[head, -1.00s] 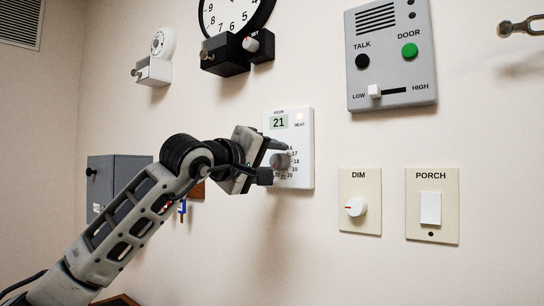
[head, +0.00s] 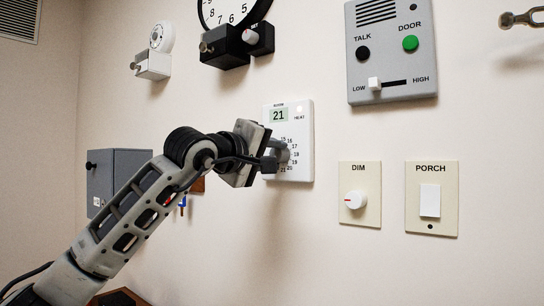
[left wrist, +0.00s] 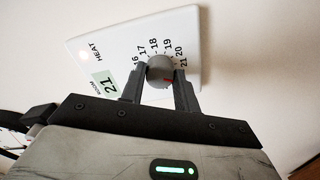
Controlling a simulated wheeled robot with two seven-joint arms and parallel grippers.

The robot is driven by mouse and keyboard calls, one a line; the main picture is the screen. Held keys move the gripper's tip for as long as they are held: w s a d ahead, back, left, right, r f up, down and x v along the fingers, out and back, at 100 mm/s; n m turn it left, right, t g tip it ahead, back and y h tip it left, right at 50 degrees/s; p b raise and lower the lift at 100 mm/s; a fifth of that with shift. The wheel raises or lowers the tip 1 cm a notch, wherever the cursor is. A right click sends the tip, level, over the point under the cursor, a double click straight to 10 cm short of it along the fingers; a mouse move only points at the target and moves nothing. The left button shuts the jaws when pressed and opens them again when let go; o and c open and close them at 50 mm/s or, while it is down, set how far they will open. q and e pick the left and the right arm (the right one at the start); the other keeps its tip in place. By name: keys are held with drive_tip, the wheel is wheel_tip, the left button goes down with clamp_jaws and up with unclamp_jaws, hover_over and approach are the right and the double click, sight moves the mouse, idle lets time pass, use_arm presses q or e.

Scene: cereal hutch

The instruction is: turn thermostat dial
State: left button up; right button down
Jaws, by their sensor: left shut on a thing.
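The white thermostat (head: 302,167) is on the wall near the middle of the head view, and its display reads 21. Its round grey dial (left wrist: 160,66) shows clearly in the left wrist view, with a red mark on its side toward 20 and 21. My left gripper (head: 275,154) is at the thermostat from the left, its two fingers shut on the dial, one on each side. In the left wrist view the fingers (left wrist: 159,76) hide the dial's lower sides. In the head view they cover part of the dial. My right gripper is not in view.
A dimmer plate (head: 369,210) and a porch switch (head: 430,200) are to the right. A grey intercom panel (head: 392,65) is above them. A clock (head: 233,12) with dark boxes below hangs above my arm. A grey box (head: 117,172) is at the left.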

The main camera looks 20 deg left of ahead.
use_arm(q)
drive_tip(key=shift+n+b, duration=2.55)
drive_tip(key=shift+n, duration=5.85)
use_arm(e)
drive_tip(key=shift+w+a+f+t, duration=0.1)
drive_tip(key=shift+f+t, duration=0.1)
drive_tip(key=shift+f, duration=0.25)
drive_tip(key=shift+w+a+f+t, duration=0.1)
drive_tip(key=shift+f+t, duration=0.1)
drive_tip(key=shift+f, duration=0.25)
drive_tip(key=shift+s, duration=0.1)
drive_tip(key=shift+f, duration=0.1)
use_arm(q)
drive_tip(key=o, duration=1)
drive_tip(key=shift+s+a, duration=0.1)
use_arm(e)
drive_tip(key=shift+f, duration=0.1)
